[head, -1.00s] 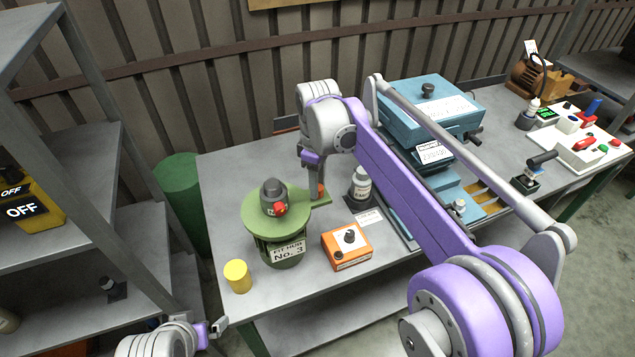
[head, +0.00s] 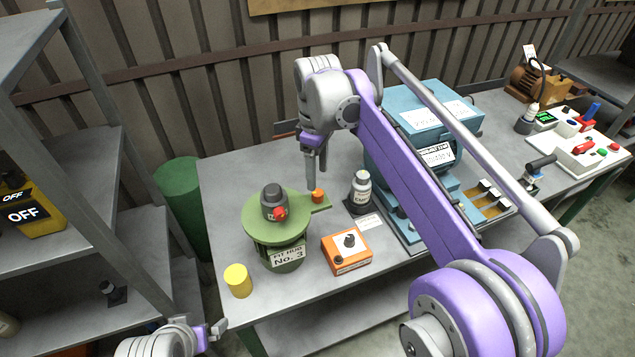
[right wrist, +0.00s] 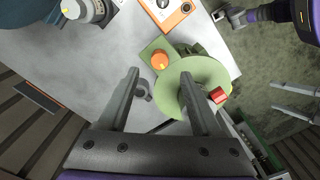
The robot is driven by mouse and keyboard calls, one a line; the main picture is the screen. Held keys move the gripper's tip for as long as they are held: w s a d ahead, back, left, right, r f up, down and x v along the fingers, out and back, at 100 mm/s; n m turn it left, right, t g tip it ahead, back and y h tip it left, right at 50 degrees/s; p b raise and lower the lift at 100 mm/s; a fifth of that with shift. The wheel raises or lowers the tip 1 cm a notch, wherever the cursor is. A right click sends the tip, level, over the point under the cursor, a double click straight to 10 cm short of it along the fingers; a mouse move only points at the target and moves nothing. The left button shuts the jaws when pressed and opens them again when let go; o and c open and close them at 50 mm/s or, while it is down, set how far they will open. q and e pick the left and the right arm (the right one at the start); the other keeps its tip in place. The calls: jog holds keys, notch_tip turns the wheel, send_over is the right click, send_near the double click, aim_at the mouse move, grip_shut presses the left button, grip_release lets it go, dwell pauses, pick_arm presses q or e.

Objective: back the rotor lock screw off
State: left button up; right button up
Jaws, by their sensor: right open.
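The green hub stand (head: 262,228), labelled "FIT HUB No. 3", stands on the table with a dark grey hub (head: 273,200) on top. A red knob (head: 280,213) is on the hub's side. An orange knob (head: 318,195) sits upright on the green side tab; which knob is the rotor lock screw I cannot tell. My right gripper (head: 315,178) is open and empty above the orange knob. In the right wrist view the orange knob (right wrist: 160,60) lies between the fingers (right wrist: 160,78), apart from both. My left gripper (head: 218,328) is at the lower left, its jaws unclear.
An orange box with a black dial (head: 346,252) and a small dark-based bottle (head: 360,190) stand right of the stand. A yellow cylinder (head: 238,280) is near the table's front left corner. A blue machine (head: 415,110) is behind my right arm. A shelf (head: 95,255) stands left.

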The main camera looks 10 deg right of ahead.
aim_at(318, 192)
notch_tip(318, 192, up, 5)
dwell(0.6)
jog(key=s+d+f+m+t, duration=0.3)
jog(key=s+f+m, duration=0.2)
jog(key=s+f, duration=0.4)
jog(key=s+d+f+m+t, duration=0.2)
jog(key=s+d+f+m, duration=0.2)
jog(key=s+f, duration=0.6)
jog(key=s+m, duration=0.2)
jog(key=s, duration=0.2)
jog(key=shift+s+t, duration=0.25)
jog(key=shift+t, duration=0.15)
